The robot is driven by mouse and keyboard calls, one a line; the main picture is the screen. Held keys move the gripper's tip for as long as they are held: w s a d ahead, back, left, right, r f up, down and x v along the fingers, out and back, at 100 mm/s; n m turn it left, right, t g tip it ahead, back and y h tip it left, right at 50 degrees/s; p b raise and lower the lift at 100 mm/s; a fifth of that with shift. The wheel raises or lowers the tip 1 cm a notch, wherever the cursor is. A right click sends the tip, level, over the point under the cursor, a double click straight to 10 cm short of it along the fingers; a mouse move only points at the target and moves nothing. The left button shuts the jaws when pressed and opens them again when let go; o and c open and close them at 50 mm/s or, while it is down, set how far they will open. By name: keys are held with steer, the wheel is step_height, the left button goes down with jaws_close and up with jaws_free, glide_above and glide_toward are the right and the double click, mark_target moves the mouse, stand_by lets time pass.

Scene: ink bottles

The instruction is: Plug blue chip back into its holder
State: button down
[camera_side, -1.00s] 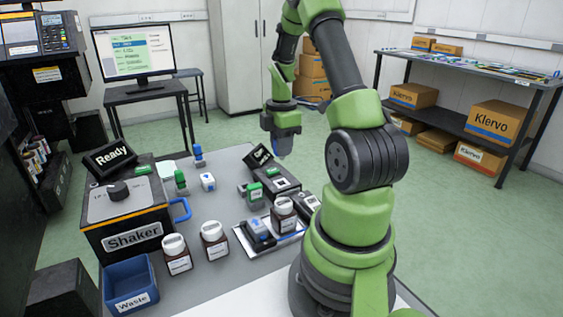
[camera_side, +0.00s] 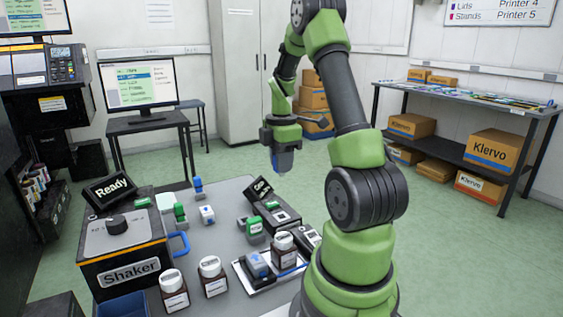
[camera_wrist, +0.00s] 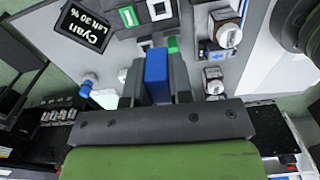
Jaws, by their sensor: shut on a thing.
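My gripper (camera_side: 283,163) is raised above the far right part of the grey table. In the wrist view, its jaws (camera_wrist: 157,88) are shut on a blue chip (camera_wrist: 156,68). The chip is hard to make out in the side view. I cannot tell which holder belongs to the chip. A black device with a tilted display (camera_side: 262,188) stands below my gripper; in the wrist view the display (camera_wrist: 80,28) reads "Cyan Left 30 %".
Brown bottles with white lids (camera_side: 173,290) are in front. The shaker (camera_side: 125,262) is at left, the blue waste bin (camera_side: 122,306) at front left. A tray (camera_side: 270,287) holds a bottle and a blue-topped device.

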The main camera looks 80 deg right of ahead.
steer(key=shift+n, duration=0.3)
steer(key=shift+w+a+f, duration=0.35)
steer(key=shift+w+f, duration=1.2)
steer(key=shift+f, duration=0.55)
steer(key=shift+w+a+f, duration=0.35)
steer(key=shift+w+f, duration=1.15)
steer(key=shift+f, duration=0.65)
steer(key=shift+w+a+f, duration=0.35)
steer(key=shift+w+f, duration=1.2)
steer(key=shift+f, duration=0.55)
steer(key=shift+f, duration=0.7)
steer(key=c, duration=0.5)
jaws_free()
steer(key=shift+r, duration=0.1)
steer(key=shift+r, duration=3.45)
